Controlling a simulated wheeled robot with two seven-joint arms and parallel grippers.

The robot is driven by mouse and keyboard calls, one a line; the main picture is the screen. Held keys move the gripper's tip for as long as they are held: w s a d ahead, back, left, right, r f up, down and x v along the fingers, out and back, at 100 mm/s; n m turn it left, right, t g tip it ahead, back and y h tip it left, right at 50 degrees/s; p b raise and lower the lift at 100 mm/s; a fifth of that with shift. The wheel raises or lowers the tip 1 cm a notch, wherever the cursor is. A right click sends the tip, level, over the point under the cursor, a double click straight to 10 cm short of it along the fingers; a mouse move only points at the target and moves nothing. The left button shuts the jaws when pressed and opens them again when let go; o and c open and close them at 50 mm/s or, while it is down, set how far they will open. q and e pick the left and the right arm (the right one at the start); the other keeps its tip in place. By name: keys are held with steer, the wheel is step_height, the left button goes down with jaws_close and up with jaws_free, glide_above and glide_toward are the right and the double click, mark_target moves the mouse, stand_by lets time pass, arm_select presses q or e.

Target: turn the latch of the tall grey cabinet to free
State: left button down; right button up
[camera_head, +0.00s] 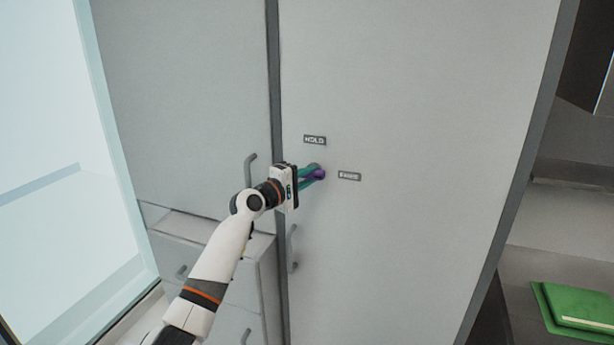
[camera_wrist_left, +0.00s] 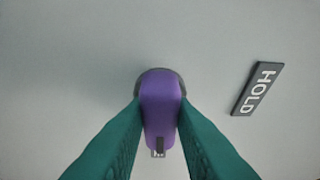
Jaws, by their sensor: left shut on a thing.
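The purple latch (camera_wrist_left: 159,105) sits on a round grey base on the door of the tall grey cabinet (camera_head: 420,90). My left gripper (camera_head: 314,173) is shut on the latch, with a teal finger on each side of it in the left wrist view. In the head view the fingers hide most of the latch. A HOLD label (camera_head: 314,140) is above the latch, and a second label (camera_head: 349,176), too small to read surely, is to its right. In the wrist view the latch's free end points away from its base over a mostly hidden label, beside the HOLD label (camera_wrist_left: 257,88). My right gripper is out of view.
A grey handle (camera_head: 292,248) is on the cabinet door below the latch. Another cabinet (camera_head: 180,100) with a handle and drawers (camera_head: 215,270) stands at the left, close to my left arm. A green object (camera_head: 575,310) lies at the lower right.

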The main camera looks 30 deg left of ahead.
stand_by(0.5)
arm_select(q)
steer(key=c, duration=1.2)
jaws_free()
steer(key=shift+c, duration=0.2)
steer(key=s+a+b, duration=0.2)
steer(key=s+b, duration=0.1)
steer(key=s, duration=0.8)
steer(key=shift+s, duration=0.4)
